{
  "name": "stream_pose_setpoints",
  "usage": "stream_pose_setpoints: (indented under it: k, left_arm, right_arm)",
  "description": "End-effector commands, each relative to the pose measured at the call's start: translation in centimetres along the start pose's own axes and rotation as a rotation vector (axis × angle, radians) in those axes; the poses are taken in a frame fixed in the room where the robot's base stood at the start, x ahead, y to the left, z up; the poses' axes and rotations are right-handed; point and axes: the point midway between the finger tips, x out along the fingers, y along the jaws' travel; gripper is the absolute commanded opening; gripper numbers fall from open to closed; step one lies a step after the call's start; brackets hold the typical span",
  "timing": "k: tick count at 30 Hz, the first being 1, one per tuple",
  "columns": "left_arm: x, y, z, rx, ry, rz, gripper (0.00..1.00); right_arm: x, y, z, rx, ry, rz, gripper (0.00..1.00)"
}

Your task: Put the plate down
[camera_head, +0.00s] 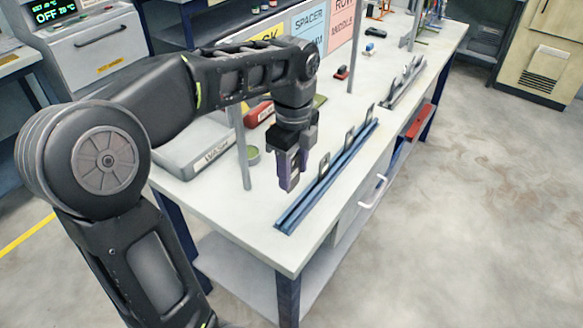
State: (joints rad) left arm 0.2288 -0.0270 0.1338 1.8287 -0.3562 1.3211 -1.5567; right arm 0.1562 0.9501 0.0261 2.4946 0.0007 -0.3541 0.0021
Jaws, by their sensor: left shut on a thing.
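My left gripper (289,172) is over the near end of the workbench, pointing down, with dark purple fingers close together. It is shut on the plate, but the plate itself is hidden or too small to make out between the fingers. A blue rack rail (300,208) lies along the bench just right of the gripper. Several small grey upright pieces with openings stand along this rail, the nearest one (323,165) right of the fingers. My right gripper is not in view.
A grey tray labelled WASH (190,160) and a thin grey post (241,150) stand left of the gripper. A grey rack (405,85) is farther back.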

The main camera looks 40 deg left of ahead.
Motion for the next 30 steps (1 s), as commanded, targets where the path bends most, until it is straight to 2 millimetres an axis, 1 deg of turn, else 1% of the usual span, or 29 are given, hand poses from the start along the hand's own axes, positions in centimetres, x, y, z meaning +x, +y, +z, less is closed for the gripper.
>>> stream_pose_setpoints:
  k: [5,8,11,14,21,24,27,30]
  left_arm:
    - [0.2,-0.6,-0.5,-0.063,0.001,0.0,0.0]
    - [0.7,-1.5,-1.2,-0.17,0.003,0.001,0.0]
    - [1.4,-2.8,-2.4,-0.333,0.005,0.003,0.0]
    - [2.3,-4.4,-4.0,-0.541,0.006,0.003,0.0]
    - [4.8,-8.1,-8.8,-1.101,0.004,0.005,0.0]
    - [5.8,-9.2,-10.5,-1.291,0.002,0.003,0.0]
    - [6.4,-9.9,-11.7,-1.431,0.001,0.001,0.0]
    - [6.8,-10.3,-12.3,-1.513,0.0,0.0,0.0]
  right_arm:
    - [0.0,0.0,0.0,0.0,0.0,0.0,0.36]
    - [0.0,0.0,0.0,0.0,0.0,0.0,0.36]
    - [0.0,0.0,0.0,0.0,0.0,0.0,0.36]
    - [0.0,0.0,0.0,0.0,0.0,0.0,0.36]
    - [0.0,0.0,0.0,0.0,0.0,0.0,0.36]
    - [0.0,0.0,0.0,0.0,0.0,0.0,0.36]
    - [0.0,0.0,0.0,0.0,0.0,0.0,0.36]
    - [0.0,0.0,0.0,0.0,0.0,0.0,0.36]
